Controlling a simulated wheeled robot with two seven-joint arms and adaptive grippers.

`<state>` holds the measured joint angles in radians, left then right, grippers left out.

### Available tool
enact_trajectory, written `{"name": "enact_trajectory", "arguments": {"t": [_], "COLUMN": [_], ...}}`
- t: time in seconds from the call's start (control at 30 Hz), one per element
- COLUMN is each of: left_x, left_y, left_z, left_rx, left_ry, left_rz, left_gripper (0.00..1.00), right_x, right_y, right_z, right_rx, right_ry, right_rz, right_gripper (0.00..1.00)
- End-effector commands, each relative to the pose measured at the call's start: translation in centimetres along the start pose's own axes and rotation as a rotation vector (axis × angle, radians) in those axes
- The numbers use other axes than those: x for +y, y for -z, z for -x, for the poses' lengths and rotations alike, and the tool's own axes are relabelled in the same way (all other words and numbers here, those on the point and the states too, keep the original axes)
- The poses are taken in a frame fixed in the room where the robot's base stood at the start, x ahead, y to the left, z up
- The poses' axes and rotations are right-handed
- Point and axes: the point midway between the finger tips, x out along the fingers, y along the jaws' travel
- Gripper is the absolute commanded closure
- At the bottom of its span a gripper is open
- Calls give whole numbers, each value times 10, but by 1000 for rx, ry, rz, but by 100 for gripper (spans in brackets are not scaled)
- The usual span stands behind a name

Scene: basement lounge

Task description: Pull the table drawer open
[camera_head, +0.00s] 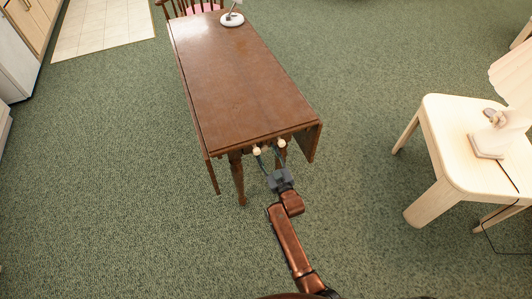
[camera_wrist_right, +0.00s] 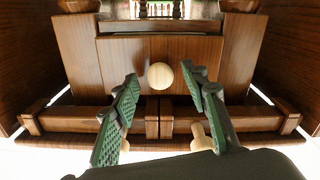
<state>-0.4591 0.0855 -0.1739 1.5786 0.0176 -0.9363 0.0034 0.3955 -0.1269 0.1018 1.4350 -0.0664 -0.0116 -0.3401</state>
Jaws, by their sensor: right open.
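The brown wooden table (camera_head: 235,75) stands ahead of me with its short end toward me. Two pale round knobs (camera_head: 257,151) show just under the near edge of its top. In the right wrist view, a pale round knob (camera_wrist_right: 160,76) sits on a brown wooden front panel (camera_wrist_right: 118,62). Two more pale knobs (camera_wrist_right: 200,138) show lower, partly behind the fingers. My right gripper (camera_head: 270,160) is at the table's near end, its green fingers open to either side of the central knob in the picture. I cannot tell whether they touch it. My left gripper is out of view.
A pale side table (camera_head: 450,120) stands at right. Hanging leaves flank the brown table's near end. Green carpet (camera_head: 120,200) is clear at left.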

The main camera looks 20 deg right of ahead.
Motion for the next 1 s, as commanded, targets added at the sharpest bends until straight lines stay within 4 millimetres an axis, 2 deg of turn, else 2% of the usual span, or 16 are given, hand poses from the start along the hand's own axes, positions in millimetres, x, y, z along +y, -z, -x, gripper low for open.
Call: {"name": "enact_trajectory", "arguments": {"t": [0.17, 0.77, 1.0], "left_x": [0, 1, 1], "left_y": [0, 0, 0], "left_z": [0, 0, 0], "left_rx": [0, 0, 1], "left_ry": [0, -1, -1], "left_rz": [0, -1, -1], "left_gripper": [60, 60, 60], "right_x": [0, 0, 0], "right_y": [0, 0, 0], "right_z": [0, 0, 0], "right_rx": [0, 0, 0], "right_ry": [0, 0, 0], "right_rz": [0, 0, 0], "right_gripper": [59, 100, 100]}}
